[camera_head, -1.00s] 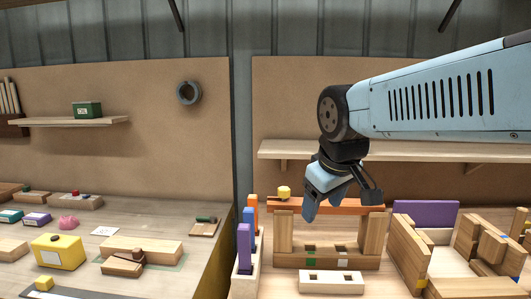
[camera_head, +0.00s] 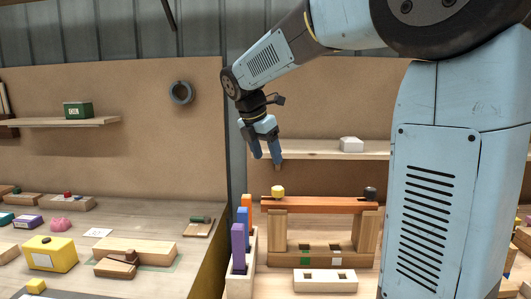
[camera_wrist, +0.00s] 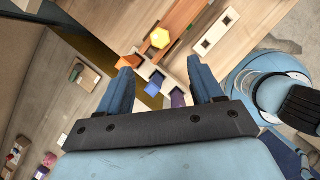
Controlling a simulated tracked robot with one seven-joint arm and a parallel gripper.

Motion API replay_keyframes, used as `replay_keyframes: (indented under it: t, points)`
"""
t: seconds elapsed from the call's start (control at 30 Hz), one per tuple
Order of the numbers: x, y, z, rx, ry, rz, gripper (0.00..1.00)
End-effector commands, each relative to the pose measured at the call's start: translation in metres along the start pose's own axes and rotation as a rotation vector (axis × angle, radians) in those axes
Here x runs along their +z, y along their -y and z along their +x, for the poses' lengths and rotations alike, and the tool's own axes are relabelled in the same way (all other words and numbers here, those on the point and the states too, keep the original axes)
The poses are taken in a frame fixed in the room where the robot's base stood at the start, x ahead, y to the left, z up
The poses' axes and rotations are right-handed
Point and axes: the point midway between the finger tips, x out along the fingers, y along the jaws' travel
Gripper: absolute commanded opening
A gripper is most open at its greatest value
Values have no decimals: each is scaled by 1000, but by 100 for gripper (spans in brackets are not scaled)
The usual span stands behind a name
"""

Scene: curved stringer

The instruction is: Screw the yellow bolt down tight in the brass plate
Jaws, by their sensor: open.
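The yellow bolt (camera_head: 278,191) stands at the left end of an orange-red beam (camera_head: 325,205) that rests on wooden posts. Its hexagonal head shows from above in the wrist view (camera_wrist: 160,38). I cannot clearly make out the brass plate at its foot, nor how deep the bolt sits. My gripper (camera_head: 266,157) is open and empty, fingers pointing down, above and slightly left of the bolt with a clear gap. In the wrist view the bolt lies beyond the two blue fingertips (camera_wrist: 160,65), not between them.
A dark knob (camera_head: 370,192) sits at the beam's right end. A white block with holes (camera_head: 325,281) lies in front. A shelf (camera_head: 320,154) with a white block (camera_head: 350,144) is behind.

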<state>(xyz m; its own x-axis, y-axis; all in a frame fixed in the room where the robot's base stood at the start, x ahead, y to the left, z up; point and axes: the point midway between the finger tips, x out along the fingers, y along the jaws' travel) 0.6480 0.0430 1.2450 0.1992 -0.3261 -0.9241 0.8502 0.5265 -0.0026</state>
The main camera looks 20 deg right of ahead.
Motion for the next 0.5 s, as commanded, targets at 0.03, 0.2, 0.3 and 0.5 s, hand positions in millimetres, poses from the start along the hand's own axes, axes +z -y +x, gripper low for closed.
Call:
replay_keyframes:
  t: [0.03, 0.2, 0.3, 0.5]
  points:
    - [0, -1, 3, -2, 0, -6, 66]
    - [0, 0, 21, -4, 0, -7, 66]
    - [0, 0, 37, -4, 0, -6, 66]
    - [0, 0, 69, -4, -1, -5, 66]
